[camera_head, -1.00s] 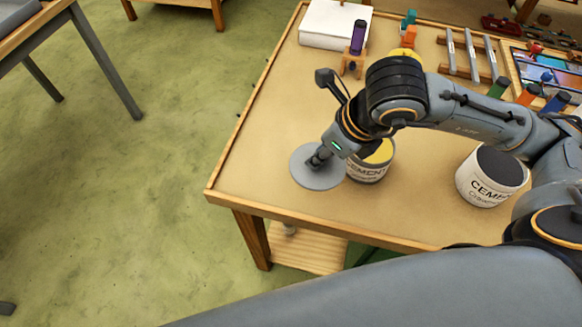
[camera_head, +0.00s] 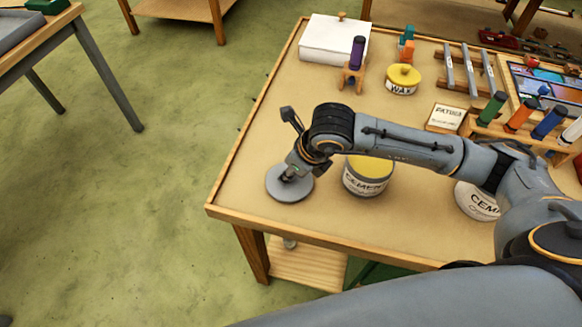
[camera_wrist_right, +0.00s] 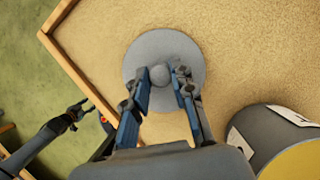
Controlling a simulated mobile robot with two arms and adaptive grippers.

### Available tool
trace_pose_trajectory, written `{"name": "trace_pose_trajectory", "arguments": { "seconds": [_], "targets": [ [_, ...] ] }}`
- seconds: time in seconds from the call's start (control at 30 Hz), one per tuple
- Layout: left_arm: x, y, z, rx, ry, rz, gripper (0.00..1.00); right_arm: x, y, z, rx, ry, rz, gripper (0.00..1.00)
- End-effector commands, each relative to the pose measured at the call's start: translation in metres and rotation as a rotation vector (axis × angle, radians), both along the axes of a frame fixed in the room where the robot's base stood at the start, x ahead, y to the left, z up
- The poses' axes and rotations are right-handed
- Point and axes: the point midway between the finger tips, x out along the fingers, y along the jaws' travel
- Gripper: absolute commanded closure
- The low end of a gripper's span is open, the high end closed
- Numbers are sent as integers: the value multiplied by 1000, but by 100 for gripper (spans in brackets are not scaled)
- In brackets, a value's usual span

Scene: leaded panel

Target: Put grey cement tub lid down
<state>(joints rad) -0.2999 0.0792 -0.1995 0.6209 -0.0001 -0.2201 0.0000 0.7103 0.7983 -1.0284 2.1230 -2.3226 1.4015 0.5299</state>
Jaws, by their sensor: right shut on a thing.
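The grey cement tub lid (camera_head: 277,190) is a round disc with a knob, level over the table's near left corner. My right gripper (camera_head: 290,177) is shut on its knob. In the right wrist view the lid (camera_wrist_right: 165,47) has its knob between the fingers (camera_wrist_right: 168,76). I cannot tell whether the lid touches the tabletop. The grey cement tub (camera_head: 368,182), with a yellow top, stands right of the lid, apart from it. My left gripper (camera_wrist_right: 75,114) shows small at the left of the wrist view, off the table; its finger opening is unclear.
A white cement tub (camera_head: 475,203) stands further right, partly behind my right arm. A yellow wax tin (camera_head: 403,80), a white box (camera_head: 333,40) and a purple-handled tool (camera_head: 357,50) stand farther back. The table's raised wooden edge (camera_head: 235,145) lies left of the lid. Bare tabletop surrounds the lid.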

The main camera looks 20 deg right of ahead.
Motion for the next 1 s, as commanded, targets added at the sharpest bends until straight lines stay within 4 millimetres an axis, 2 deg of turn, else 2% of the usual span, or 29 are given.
{"name": "trace_pose_trajectory", "arguments": {
  "seconds": [0.37,0.4,0.5,0.83,1.0],
  "targets": [
    [0,1,-1,1,0,0,53,0,0,-7,0,-1,0,100],
    [0,1,-1,1,0,0,53,0,0,-6,0,-1,0,71],
    [0,1,0,1,0,0,53,0,0,-6,0,-1,0,53],
    [0,1,2,1,1,0,53,0,0,-4,0,-1,0,53],
    [0,1,-4,1,1,-1,53,-5,-4,12,1,-4,-1,53]
  ]
}}
